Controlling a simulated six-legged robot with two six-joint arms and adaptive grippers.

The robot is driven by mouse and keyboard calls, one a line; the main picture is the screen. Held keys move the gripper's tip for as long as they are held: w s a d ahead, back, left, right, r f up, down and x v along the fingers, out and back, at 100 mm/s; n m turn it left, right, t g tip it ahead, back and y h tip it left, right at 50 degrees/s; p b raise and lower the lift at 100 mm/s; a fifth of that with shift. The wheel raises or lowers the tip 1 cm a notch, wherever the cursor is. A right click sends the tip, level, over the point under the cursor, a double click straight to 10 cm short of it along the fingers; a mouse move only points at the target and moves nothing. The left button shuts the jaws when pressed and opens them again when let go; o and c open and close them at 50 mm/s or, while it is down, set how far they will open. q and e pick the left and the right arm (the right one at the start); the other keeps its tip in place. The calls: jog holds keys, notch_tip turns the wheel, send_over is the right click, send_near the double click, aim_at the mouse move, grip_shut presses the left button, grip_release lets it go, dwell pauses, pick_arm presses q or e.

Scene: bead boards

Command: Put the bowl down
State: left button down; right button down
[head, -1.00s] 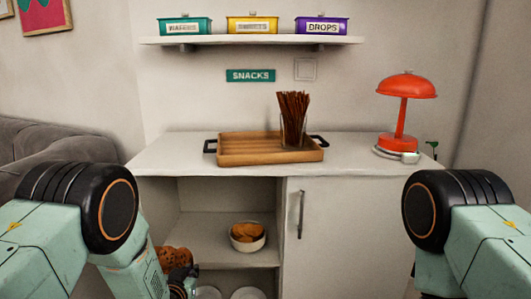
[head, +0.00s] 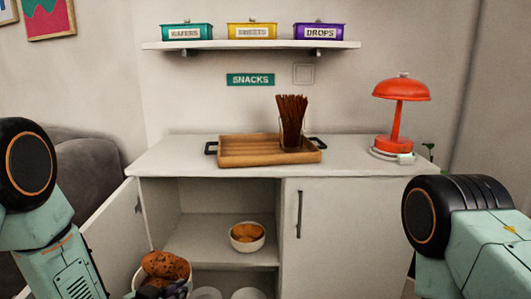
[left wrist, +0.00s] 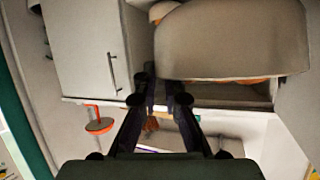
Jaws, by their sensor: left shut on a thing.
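A white bowl (head: 182,291) with large brown cookies (head: 166,265) in it is at the lower left of the head view, in front of the open left side of the cabinet. Whether the bowl's underside touches anything is hidden. My right gripper is out of view; only its arm shows.
A white bowl of orange snacks (head: 247,244) stands on the cabinet's middle shelf (head: 200,252), with free room left of it. The left cabinet door (head: 118,235) stands open; the right door (head: 345,240) is shut.

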pick_arm(q)
jog(key=s+r+m+g+h, duration=0.2)
jog(key=s+r+m+h, duration=0.15)
jog(key=s, duration=0.35)
jog(key=s+r+m+g+h, duration=0.2)
jog(key=s+r+m+h, duration=0.15)
jog(key=s, duration=0.35)
notch_tip(320, 180, up, 25)
jog(key=p, duration=2.4)
jog(key=shift+s+f+g+y, duration=0.15)
jog(key=shift+g+y, duration=0.15)
jog(key=shift+y, duration=0.1)
